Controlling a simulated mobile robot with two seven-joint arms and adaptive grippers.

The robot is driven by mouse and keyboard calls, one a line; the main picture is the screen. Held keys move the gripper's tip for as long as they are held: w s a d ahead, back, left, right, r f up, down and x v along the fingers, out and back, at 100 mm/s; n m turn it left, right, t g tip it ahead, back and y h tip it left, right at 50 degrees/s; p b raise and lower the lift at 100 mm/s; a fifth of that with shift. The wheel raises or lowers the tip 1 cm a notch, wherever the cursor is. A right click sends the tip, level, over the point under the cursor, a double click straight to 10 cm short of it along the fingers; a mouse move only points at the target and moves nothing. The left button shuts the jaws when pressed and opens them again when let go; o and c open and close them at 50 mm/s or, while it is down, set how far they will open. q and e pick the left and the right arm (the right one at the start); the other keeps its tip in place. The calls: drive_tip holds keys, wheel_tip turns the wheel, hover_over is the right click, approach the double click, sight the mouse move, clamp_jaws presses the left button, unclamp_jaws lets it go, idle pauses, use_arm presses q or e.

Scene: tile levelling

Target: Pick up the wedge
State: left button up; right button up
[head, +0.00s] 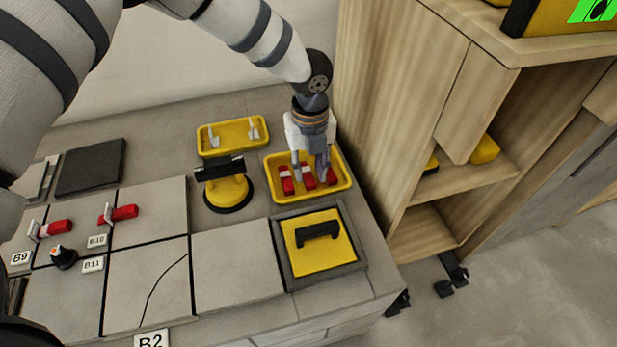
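Red wedges with pale ends lie in a yellow tray (342,184) at the back right of the work surface. One is at the left (286,184), one in the middle (308,180) and one at the right (332,177). My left gripper (311,177) points down into this tray, its fingers apart on either side of the middle wedge. I cannot tell whether they touch it. My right gripper is not in view. Other red wedges sit in white clips on the tiles, one near label B10 (125,212) and one near B9 (56,228).
A yellow suction cup (228,191) with a dark handle stands left of the tray. A second yellow tray (232,147) holds white clips. A yellow block (318,257) with a black handle lies in front. A wooden shelf (400,100) rises close on the right.

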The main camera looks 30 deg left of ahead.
use_arm(q)
wheel_tip(320, 180, down, 3)
drive_tip(key=shift+r, duration=0.25)
drive_tip(key=c, duration=0.6)
drive_tip(key=shift+o, duration=0.2)
